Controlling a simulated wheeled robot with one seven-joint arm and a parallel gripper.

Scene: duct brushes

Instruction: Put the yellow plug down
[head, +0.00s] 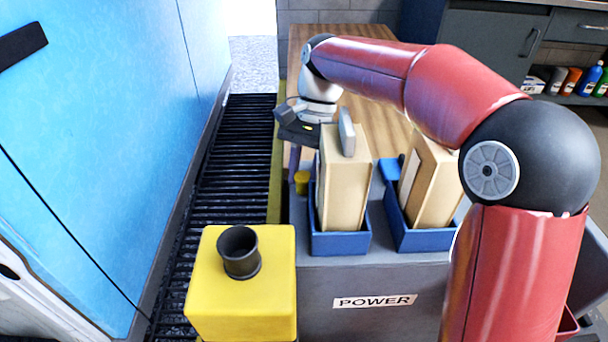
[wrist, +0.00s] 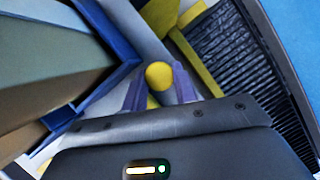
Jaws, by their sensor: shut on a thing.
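The yellow plug (head: 302,182) is small and hangs at the tips of my gripper (head: 295,170), left of the left blue bin. In the wrist view the plug (wrist: 159,75) shows as a round yellow end between the two purple fingers, with more yellow below it. My gripper is shut on the plug and points downward. The grey top of the bench marked POWER (head: 375,285) lies around and below it. I cannot tell whether the plug touches a surface, as its lower end is not clear.
Two blue bins (head: 340,243) (head: 425,239) with tan boxes (head: 345,185) (head: 432,185) stand close to the right of my gripper. A yellow block (head: 225,300) with a black cup (head: 239,252) is nearer. A black grated strip (head: 215,160) and a blue panel (head: 100,130) lie left.

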